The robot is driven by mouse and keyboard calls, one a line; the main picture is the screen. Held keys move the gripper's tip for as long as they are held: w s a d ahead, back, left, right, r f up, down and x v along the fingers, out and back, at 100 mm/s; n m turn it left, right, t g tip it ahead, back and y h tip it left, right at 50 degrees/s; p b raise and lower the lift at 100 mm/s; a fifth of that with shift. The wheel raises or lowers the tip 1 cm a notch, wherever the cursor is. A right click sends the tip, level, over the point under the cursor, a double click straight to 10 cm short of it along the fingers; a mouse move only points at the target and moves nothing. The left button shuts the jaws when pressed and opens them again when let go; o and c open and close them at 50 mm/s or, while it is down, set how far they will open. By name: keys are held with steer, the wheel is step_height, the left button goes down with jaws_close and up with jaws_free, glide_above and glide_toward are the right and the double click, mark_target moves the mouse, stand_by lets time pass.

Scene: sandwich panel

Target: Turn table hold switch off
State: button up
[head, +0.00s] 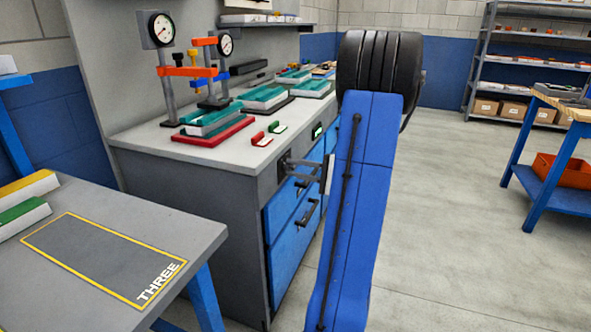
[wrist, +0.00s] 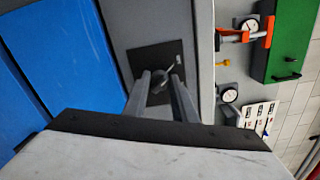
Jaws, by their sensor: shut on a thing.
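The table hold switch is a small grey lever (wrist: 161,77) on a dark square plate (wrist: 148,58), set in the grey front of the bench. The plate also shows at the bench's front in the head view (head: 282,172). My gripper (wrist: 162,84) is at the plate with its two grey fingers shut on the lever, one on each side. The plate's small marking is too small to read, and the lever is hidden in the head view.
Blue drawers (head: 293,245) with dark handles lie just beside the switch. The bench top (head: 190,146) holds dial gauges (head: 161,30), clamps and panels. A grey table (head: 110,262) stands at the front left. The floor (head: 450,220) to the right is clear.

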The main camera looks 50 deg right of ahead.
steer(key=o, duration=1)
steer(key=v, duration=1.7)
steer(key=shift+s+d+f, duration=0.1)
steer(key=shift+s+d, duration=0.05)
steer(key=shift+s, duration=0.05)
